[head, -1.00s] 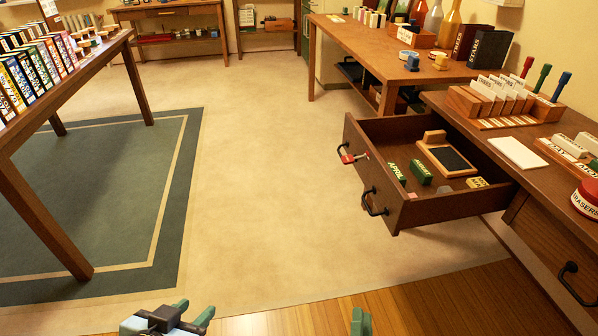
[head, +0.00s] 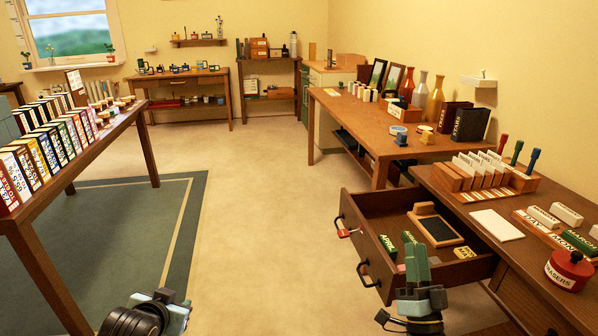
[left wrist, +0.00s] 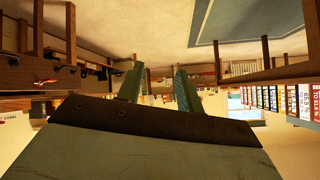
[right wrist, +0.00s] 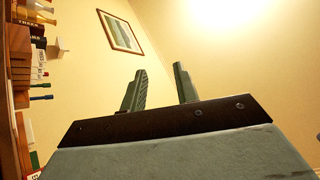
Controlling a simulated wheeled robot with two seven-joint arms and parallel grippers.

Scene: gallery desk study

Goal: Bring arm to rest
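My left gripper (head: 174,299) is at the bottom of the head view, over the floor left of the open drawer. In the left wrist view its two fingers (left wrist: 159,86) stand apart with nothing between them. My right gripper (head: 416,262) shows in the head view in front of the open drawer, pointing up and hiding part of it. In the right wrist view its fingers (right wrist: 160,86) are apart and empty, with bare wall behind. The drawer (head: 372,205) is pulled out and holds green labelled blocks (head: 388,243), a small dark board (head: 436,229) and a yellow block (head: 464,253).
The desk (head: 440,183) on the right carries a card rack (head: 490,172), a white card (head: 497,225) and a red eraser tin (head: 569,270). A table (head: 30,217) with rows of boxes stands left. The floor (head: 262,215) between them is clear.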

